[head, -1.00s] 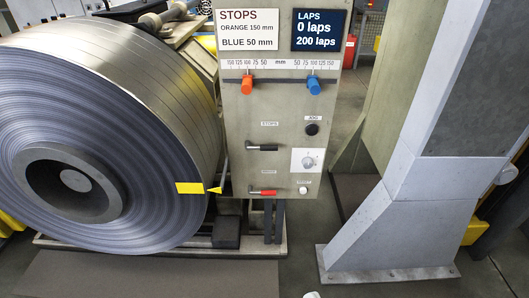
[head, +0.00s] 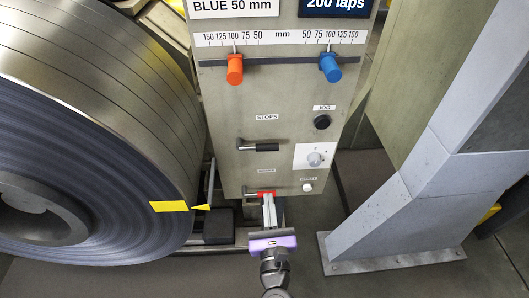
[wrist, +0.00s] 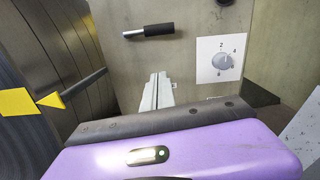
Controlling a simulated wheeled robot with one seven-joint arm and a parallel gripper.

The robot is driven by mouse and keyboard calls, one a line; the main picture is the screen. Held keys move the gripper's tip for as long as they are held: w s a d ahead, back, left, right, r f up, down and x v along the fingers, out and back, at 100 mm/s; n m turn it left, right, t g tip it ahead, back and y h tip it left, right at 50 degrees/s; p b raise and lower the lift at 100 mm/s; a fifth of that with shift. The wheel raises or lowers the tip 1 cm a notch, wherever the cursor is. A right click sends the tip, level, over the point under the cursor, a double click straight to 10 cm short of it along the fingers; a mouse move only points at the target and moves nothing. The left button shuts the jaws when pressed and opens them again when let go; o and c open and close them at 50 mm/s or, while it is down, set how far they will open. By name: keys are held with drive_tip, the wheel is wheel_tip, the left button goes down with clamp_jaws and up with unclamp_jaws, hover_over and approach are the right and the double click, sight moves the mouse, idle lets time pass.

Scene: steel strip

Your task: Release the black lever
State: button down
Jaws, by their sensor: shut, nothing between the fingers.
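The black lever (head: 262,147) sticks out sideways, roughly level, under the STOPS label on the beige control panel (head: 230,115). In the wrist view the black lever (wrist: 150,31) is at the top, above and clear of my fingertips. My gripper (head: 267,196) is shut and empty, low in front of the panel, below the black lever. Its fingers (wrist: 158,78) also show in the wrist view, pointing at the panel. The gripper hides most of the red lever (head: 264,194); I cannot tell whether it touches it.
A big steel coil (head: 100,120) with a yellow mark stands close on the left. An orange stop (head: 235,70) and a blue stop (head: 330,66) sit on the scale above. A grey post (head: 400,190) stands on the right.

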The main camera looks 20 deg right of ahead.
sight(257, 148)
drive_tip(key=shift+s+d+m, duration=0.1)
drive_tip(key=shift+d+m, duration=0.1)
drive_tip(key=shift+m, duration=0.5)
drive_tip(key=w+d+r+p, duration=0.2)
drive_tip(key=w+d+r, duration=0.1)
drive_tip(key=w, duration=0.7)
drive_tip(key=shift+d+r+p, duration=0.15)
drive_tip(key=shift+r+p, duration=0.2)
drive_tip(key=shift+r, duration=0.45)
drive_tip(key=shift+w, duration=0.15)
drive_tip(key=shift+r, duration=0.15)
